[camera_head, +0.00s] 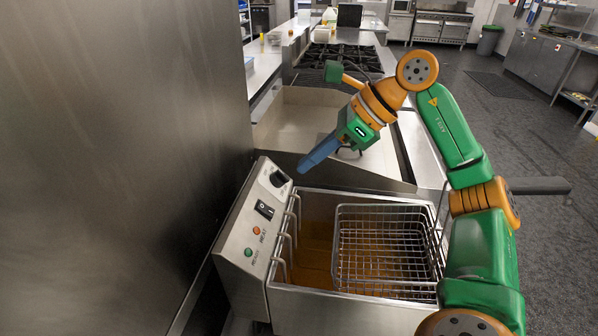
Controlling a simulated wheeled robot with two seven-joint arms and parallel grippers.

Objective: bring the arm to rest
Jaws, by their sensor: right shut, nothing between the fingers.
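My right arm (447,128) is green and orange. It comes in from the lower right, bends at the top and points its gripper down to the left. My right gripper (304,167) has blue fingers that are shut with nothing between them. It hangs above the back edge of the deep fryer, near the top of the control panel (250,232). It looks apart from the panel, though the exact gap is hard to judge. My left gripper is not in this view.
The steel fryer (345,317) holds amber oil and a wire basket (388,238) at its right, with a dark handle (538,186) reaching right. A tall steel wall (110,150) stands at the left. Behind are a counter (300,120) and a stove (343,60). Open floor (530,125) lies at the right.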

